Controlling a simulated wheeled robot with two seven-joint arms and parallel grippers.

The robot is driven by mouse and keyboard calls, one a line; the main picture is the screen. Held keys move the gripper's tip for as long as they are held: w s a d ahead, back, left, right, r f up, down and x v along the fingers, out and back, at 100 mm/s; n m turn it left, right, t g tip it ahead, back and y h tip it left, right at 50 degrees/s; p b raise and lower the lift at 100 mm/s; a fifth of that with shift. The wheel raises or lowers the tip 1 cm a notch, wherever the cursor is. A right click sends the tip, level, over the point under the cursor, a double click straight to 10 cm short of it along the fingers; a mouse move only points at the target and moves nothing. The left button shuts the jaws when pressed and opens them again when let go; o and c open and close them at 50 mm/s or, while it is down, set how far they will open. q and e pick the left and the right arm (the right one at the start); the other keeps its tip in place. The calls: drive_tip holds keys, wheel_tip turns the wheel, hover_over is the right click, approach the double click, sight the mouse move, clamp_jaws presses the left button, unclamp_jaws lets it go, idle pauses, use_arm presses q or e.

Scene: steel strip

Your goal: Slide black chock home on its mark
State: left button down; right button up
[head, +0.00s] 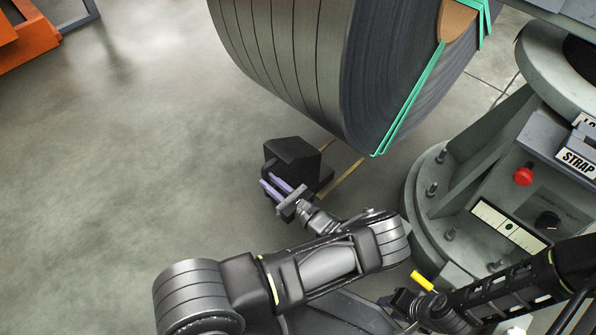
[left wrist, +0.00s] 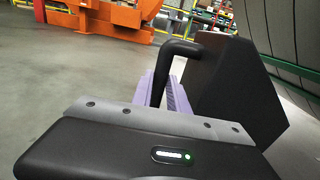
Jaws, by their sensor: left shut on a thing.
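The black chock (head: 293,158) is a wedge-shaped block on the floor by the underside of the big steel coil. It fills the right of the left wrist view (left wrist: 238,90), its slanted face toward the coil. My left gripper (head: 276,187) has lilac fingers shut on the chock's black bar handle (left wrist: 160,72), on the side away from the coil. Yellow-tan mark lines (head: 343,180) show on the floor right of the chock, running under the coil; the chock may hide part of them. My right gripper (head: 402,302) is low at right, its fingers unclear.
The steel coil (head: 290,60) with green straps (head: 408,100) hangs over the mark. A grey machine pedestal (head: 425,205) with a red button (head: 523,176) and STRAP label stands at right. A yellow piece (head: 422,281) is by my right gripper. Floor at left is clear.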

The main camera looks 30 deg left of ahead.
sight(283, 174)
use_arm(q)
drive_tip(key=shift+r, duration=0.2)
drive_tip(key=shift+w+d+f+b, duration=0.1)
drive_tip(key=shift+w+d+b, duration=0.15)
drive_tip(key=shift+w+b, duration=0.5)
drive_tip(key=shift+w+d+f+b, duration=0.1)
drive_tip(key=shift+w+d+b, duration=0.15)
drive_tip(key=shift+w+b, duration=0.45)
drive_tip(key=shift+w+d+f+b, duration=0.1)
drive_tip(key=shift+w+d+b, duration=0.25)
drive_tip(key=shift+w, duration=0.6)
drive_tip(key=w+b, duration=0.2)
drive_tip(key=w, duration=0.1)
drive_tip(key=shift+d+r, duration=0.15)
drive_tip(key=shift+d, duration=0.2)
drive_tip(key=shift+w, duration=0.1)
